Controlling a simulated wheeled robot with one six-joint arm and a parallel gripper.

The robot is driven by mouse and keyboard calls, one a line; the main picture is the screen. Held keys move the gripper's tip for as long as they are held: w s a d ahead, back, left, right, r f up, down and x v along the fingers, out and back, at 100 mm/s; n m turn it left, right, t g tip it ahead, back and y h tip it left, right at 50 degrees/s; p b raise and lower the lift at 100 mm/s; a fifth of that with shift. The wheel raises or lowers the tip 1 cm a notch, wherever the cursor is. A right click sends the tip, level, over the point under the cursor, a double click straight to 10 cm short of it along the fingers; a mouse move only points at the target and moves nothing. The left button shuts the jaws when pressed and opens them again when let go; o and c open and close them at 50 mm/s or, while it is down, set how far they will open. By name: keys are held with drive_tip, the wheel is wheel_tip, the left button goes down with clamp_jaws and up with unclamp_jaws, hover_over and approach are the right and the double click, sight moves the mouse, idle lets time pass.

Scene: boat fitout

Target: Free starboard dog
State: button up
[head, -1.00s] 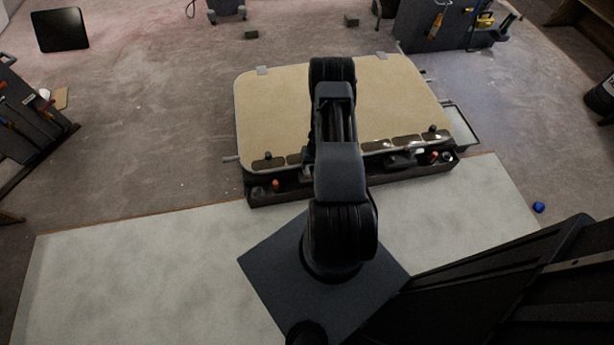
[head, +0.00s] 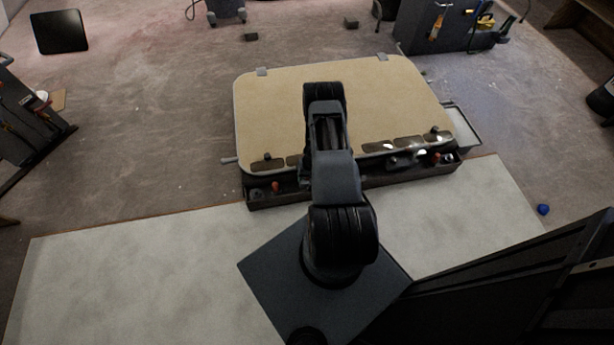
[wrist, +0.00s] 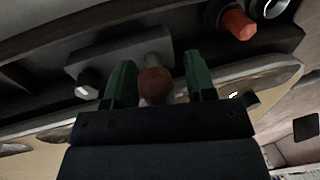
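In the wrist view, my gripper (wrist: 158,82) has two green fingers standing apart on either side of a reddish-brown round knob (wrist: 156,86). A gap shows at the right finger; I cannot tell whether the left finger touches the knob. The knob sits at the end of a pale stem by a grey block (wrist: 118,58) in a dark trough. In the head view, my arm hides the gripper and this knob. The tan hatch panel (head: 270,110) carries dark fittings along its near edge, with a black knob at left (head: 268,157) and right (head: 435,130). I cannot tell which is the starboard dog.
The dark trough (head: 385,180) runs along the panel's near side. It holds an orange-red knob (head: 276,187), also in the wrist view (wrist: 238,25) beside a metal ring (wrist: 275,8), and a red knob (head: 436,158). A shallow tray (head: 463,127) stands at the panel's right.

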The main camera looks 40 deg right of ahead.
drive_tip(key=shift+d, duration=0.1)
drive_tip(key=c, duration=0.9)
